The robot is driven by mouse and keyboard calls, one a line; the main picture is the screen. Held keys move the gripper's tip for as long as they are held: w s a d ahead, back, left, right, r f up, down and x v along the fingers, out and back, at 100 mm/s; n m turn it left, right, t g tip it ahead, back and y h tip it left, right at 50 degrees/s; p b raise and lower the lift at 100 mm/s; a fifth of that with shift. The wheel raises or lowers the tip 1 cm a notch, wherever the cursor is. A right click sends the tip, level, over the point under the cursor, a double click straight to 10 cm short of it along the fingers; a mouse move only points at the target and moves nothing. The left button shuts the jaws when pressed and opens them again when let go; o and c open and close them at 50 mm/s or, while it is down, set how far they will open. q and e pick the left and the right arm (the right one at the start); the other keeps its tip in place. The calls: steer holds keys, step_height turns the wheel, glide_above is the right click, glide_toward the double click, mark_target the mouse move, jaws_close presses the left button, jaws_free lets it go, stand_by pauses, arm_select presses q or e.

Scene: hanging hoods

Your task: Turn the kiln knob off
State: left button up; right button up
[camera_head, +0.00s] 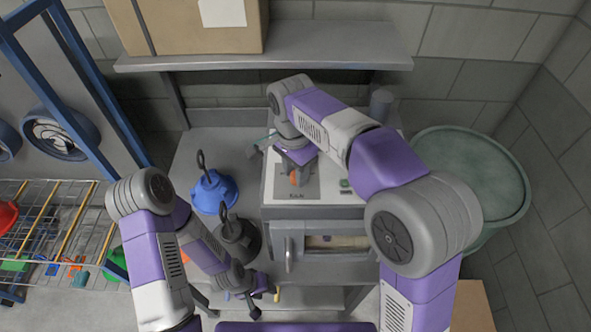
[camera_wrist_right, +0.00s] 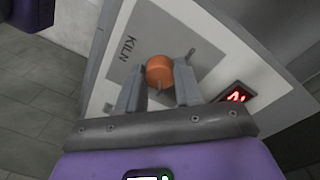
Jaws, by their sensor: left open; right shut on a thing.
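The kiln (camera_head: 348,226) is a light box with a grey panel lettered KILN on its top face. Its round orange knob (camera_head: 295,178) sits on that panel, partly covered by my right arm. In the right wrist view the knob (camera_wrist_right: 159,71) lies between the two fingers of my right gripper (camera_wrist_right: 159,84), which is shut on it. In the head view my right gripper (camera_head: 294,166) is over the panel. My left gripper (camera_head: 257,296) is open and empty, low in front of the kiln. The knob's exact setting is hard to tell.
A lit red display (camera_wrist_right: 236,96) is beside the knob panel. A blue hood (camera_head: 213,192) and a dark hood (camera_head: 238,238) with hooks stand left of the kiln. A round greenish tub (camera_head: 470,150) is at right. A shelf (camera_head: 330,62) with a cardboard box (camera_head: 190,28) overhangs the back.

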steer(key=shift+n, duration=0.3)
steer(key=n+p, duration=0.2)
steer(key=n, duration=0.2)
steer(key=shift+s+r, duration=0.1)
steer(key=n+p, duration=0.2)
steer(key=n, duration=0.5)
steer(key=shift+d, duration=0.1)
steer(key=n+p, duration=0.1)
steer(key=n, duration=0.5)
steer(key=shift+d+t+p, duration=0.1)
steer(key=shift+t+p, duration=0.3)
steer(key=n+p, duration=0.1)
steer(key=n, duration=0.5)
steer(key=shift+d, duration=0.1)
steer(key=shift+n, duration=0.3)
steer(key=o, duration=1)
